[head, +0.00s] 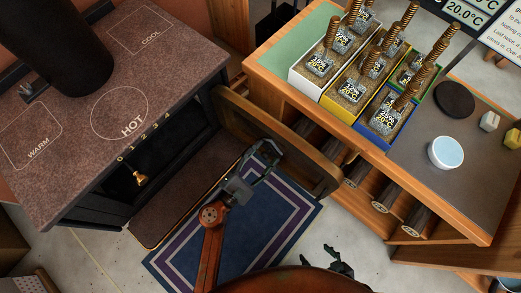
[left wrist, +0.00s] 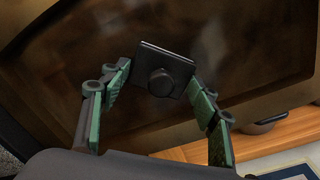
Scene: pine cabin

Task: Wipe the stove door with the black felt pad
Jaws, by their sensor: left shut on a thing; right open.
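The stove door (head: 283,138) stands swung open from the dark stove. In the left wrist view its brown, smeared face (left wrist: 60,70) fills most of the picture. My left gripper (head: 268,163) is close to the door's inner side. In the left wrist view its green-lined fingers (left wrist: 160,85) are shut on the black felt pad (left wrist: 150,54), a square with a round knob facing me. The pad is in front of the door face; I cannot tell whether it touches. In the head view the pad is not clear. My right gripper (head: 338,262) is open and empty at the bottom.
The stove top (head: 75,130) is at left, with a black flue on it. A brown gold-edged slab (head: 175,208) and a blue rug (head: 270,225) lie below. The counter (head: 430,150) at right holds trays, coils and a white cup (head: 445,153). Logs (head: 390,200) stick out beneath.

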